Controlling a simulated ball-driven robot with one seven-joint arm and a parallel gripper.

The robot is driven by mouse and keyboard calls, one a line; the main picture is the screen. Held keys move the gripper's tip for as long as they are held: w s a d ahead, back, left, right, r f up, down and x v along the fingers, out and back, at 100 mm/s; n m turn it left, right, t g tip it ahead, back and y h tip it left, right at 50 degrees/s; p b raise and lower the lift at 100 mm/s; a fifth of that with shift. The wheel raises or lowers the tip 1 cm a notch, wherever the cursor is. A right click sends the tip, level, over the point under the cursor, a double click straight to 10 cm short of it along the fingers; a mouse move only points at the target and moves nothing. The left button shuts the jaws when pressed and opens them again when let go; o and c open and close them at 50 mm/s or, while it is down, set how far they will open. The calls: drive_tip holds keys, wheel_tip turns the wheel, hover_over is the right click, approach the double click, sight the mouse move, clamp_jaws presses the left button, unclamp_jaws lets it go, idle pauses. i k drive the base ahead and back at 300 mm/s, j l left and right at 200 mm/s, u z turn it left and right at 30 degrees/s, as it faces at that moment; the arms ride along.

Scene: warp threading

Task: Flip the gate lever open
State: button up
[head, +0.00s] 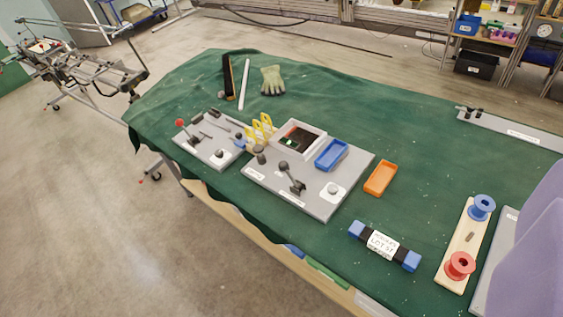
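Two levers show in the head view, and I cannot tell which one is the gate lever. A dark lever with a round black knob (284,166) stands tilted on the front part of the larger grey board (328,204). A lever with a red ball knob (180,123) stands on the smaller grey board (196,149) to the left. Small labels on the boards are too small to read. My gripper is not in view, and nothing is seen touching either lever.
A green cloth (410,150) covers the table. Yellow clips (262,128), a blue tray (331,155), an orange tray (380,178), a labelled dark bundle (384,246) and a red spool (460,266) lie around. A purple shape (530,250) fills the right edge.

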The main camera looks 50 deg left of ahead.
sight(283, 165)
drive_tip(key=i+j, duration=0.15)
drive_tip(key=j, duration=0.2)
drive_tip(key=i+j, duration=0.2)
drive_tip(key=j, duration=0.2)
drive_tip(key=i+j, duration=0.15)
drive_tip(key=j, duration=0.2)
drive_tip(key=i+j, duration=0.15)
drive_tip(key=j, duration=0.25)
drive_tip(key=i+j, duration=0.2)
drive_tip(key=j, duration=0.15)
drive_tip(key=i+j, duration=0.15)
drive_tip(key=j, duration=0.25)
drive_tip(key=i+j, duration=0.2)
drive_tip(key=j, duration=0.15)
